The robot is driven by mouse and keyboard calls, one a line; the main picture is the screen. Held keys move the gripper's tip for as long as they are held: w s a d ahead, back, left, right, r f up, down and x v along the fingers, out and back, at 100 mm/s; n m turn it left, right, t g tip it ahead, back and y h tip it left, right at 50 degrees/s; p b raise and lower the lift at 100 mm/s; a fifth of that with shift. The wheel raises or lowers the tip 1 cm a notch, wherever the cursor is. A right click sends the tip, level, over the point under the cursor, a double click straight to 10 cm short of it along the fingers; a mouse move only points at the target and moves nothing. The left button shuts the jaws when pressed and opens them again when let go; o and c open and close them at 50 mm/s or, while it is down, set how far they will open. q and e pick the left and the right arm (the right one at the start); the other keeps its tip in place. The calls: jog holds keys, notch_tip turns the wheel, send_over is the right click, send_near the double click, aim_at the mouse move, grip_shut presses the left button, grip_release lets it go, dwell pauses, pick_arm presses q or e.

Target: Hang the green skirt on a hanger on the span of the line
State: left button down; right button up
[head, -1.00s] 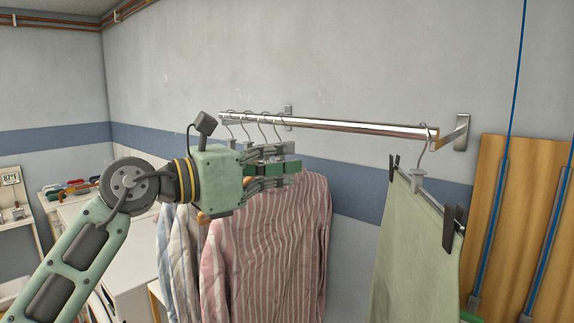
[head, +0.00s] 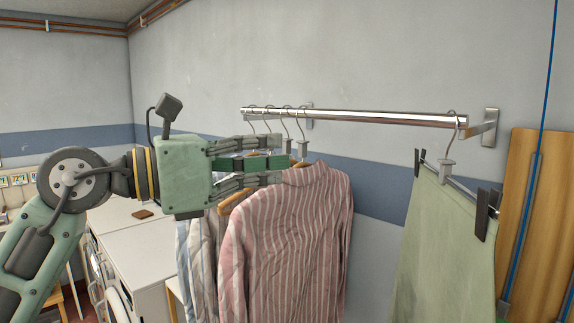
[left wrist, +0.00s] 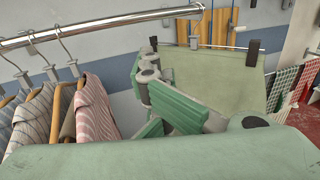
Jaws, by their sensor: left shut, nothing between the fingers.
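The green skirt (head: 445,245) hangs from a clip hanger (head: 447,172) at the right end of the metal rail (head: 370,118). The hanger's hook is over the rail, and dark clips hold the skirt's top edge. My left gripper (head: 283,164) is shut and empty, left of the skirt and apart from it, overlapping the hanging shirts in the picture. In the left wrist view, its green-padded fingers (left wrist: 176,108) show in front of the skirt (left wrist: 215,78), partly hiding it. My right gripper is not in view.
Several striped shirts (head: 290,240) hang on wooden hangers at the rail's left end. The rail is bare between shirts and skirt. Wooden boards (head: 520,210) stand against the wall at right.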

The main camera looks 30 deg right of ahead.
pick_arm(q)
jog(key=s+a+b, duration=0.2)
jog(key=s+a, duration=0.2)
jog(key=a, duration=0.7)
jog(key=s+a+b, duration=0.3)
jog(key=s+a, duration=0.1)
jog(key=a, duration=0.7)
jog(key=s+a+b, duration=0.2)
jog(key=s+a, duration=0.2)
jog(key=a, duration=0.7)
jog(key=shift+a, duration=0.3)
dwell(0.3)
dwell(0.3)
